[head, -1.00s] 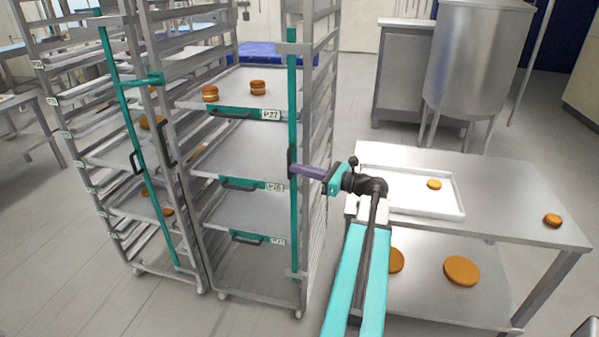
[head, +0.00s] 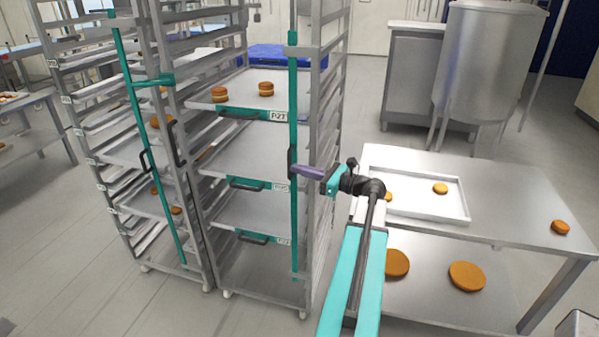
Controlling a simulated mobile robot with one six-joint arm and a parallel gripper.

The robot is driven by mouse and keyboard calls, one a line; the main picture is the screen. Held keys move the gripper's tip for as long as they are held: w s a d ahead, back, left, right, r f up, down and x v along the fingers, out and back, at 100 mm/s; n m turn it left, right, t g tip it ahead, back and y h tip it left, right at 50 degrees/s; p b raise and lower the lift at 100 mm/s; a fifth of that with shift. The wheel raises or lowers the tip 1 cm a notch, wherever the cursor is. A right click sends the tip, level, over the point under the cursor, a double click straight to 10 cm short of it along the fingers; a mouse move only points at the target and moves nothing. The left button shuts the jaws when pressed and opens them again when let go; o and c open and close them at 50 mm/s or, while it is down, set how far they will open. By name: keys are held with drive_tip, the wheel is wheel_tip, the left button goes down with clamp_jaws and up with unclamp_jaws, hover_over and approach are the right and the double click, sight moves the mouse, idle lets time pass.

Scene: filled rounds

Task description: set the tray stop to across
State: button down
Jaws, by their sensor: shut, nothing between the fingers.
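The tray stop is a teal upright bar (head: 293,100) along the right front post of the nearer rack (head: 265,291). It stands vertical, beside the tray fronts rather than across them. A dark handle piece (head: 291,157) sits on it at mid height. My gripper (head: 294,171) is shut and empty, its purple fingers reaching left to the bar just below or at this handle piece. I cannot tell whether the fingertips touch it. Trays with teal fronts and black handles sit in the rack; the top one (head: 240,92) carries stacked round buns (head: 266,89).
A second rack (head: 150,265) stands left, with a tilted teal bar (head: 135,110) and a short teal arm (head: 152,80). A steel table (head: 510,205) with a white tray (head: 430,212) and buns lies right of my arm. Grey floor is open in front of the left rack.

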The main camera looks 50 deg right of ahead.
drive_tip(key=b+v, duration=0.2)
drive_tip(key=v, duration=1.2)
drive_tip(key=shift+a, duration=0.15)
